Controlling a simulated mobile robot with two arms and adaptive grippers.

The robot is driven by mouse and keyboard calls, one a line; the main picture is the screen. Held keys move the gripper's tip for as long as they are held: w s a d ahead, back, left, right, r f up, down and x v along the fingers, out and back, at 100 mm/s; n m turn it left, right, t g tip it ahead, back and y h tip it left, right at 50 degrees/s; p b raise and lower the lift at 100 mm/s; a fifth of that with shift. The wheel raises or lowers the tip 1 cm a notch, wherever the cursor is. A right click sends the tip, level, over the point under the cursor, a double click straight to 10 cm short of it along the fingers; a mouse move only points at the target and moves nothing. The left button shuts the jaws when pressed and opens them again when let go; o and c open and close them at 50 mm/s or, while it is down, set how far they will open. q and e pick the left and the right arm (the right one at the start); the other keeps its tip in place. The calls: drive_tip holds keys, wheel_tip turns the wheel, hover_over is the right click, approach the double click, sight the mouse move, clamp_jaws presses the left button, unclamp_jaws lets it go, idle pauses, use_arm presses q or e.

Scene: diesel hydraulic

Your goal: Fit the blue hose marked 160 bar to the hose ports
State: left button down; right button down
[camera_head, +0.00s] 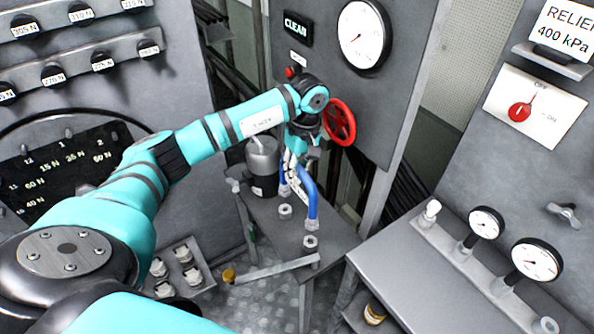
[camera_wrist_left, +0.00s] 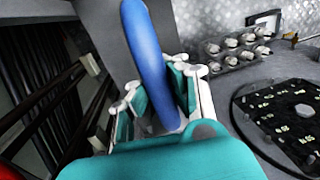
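The blue hose (camera_head: 312,200) is a bent, arch-like piece with a pale label I cannot read. My left gripper (camera_head: 298,165) has its fingers around the hose and appears shut on it. In the left wrist view the hose (camera_wrist_left: 150,65) runs between the teal finger pads of my left gripper (camera_wrist_left: 158,105). Two pale ring-like hose ports sit on a grey bench: a rear port (camera_head: 285,211) and a front port (camera_head: 310,242). The hose's lower ends are over the ports; a gap seems to show beneath. The right gripper is not in view.
A grey canister (camera_head: 263,165) stands left of the hose, close to the gripper. A red handwheel (camera_head: 339,122) and a gauge (camera_head: 362,36) are on the panel behind. A grey bench (camera_head: 440,290) with small gauges stands at the right.

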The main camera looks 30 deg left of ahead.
sight(297, 186)
use_arm(q)
drive_tip(key=shift+f+b, duration=1.95)
drive_tip(key=shift+f, duration=0.5)
drive_tip(key=shift+b, duration=0.55)
drive_tip(key=shift+f+b, duration=1.3)
drive_tip(key=shift+f, duration=0.15)
drive_tip(key=c, duration=1.3)
unclamp_jaws()
drive_tip(key=shift+s, duration=0.1)
drive_tip(key=shift+r, duration=0.1)
